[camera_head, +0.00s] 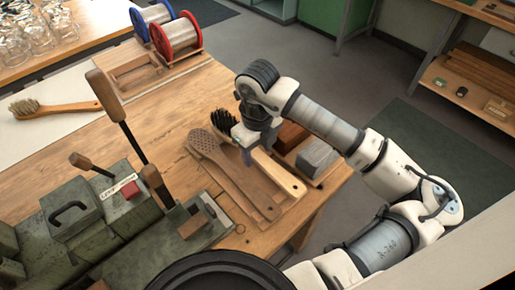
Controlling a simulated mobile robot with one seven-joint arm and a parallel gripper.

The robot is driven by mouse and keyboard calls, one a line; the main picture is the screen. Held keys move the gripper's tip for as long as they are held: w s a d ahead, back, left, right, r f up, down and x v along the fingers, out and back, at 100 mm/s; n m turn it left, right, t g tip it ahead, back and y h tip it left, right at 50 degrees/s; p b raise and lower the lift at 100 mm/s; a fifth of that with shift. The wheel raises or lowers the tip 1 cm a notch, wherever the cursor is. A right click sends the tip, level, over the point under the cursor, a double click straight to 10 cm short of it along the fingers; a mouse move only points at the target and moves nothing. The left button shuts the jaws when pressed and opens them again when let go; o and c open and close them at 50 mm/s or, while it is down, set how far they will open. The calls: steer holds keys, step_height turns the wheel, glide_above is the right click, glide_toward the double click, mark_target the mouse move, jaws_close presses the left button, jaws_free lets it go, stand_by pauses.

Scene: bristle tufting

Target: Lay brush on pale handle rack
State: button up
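A brush with dark bristles (223,122) and a pale wooden handle (281,178) lies slanting at the right end of the workbench. My gripper (247,150) points down over the middle of this brush, at the neck between bristles and handle. The fingertips are small here, and I cannot tell whether they are closed on it. A drilled wooden brush blank (207,146) without bristles lies on a flat board just left of it. A slotted wooden frame (140,70) sits at the back of the bench; I cannot tell which piece is the pale handle rack.
Another brush (58,108) with light bristles lies on a white surface at left. A green machine (95,215) with upright levers fills the front left. Spools (175,35) stand at the back. Grey and brown blocks (317,158) lie close right of my gripper. Open bench lies left of the blank.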

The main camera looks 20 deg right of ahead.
mark_target(258, 154)
steer(key=shift+r, duration=0.1)
steer(key=shift+r+p, duration=0.2)
steer(key=shift+p, duration=0.2)
step_height(258, 154, up, 12)
steer(key=b, duration=0.1)
steer(key=shift+f+b, duration=0.15)
steer(key=shift+b, duration=0.15)
stand_by(1.2)
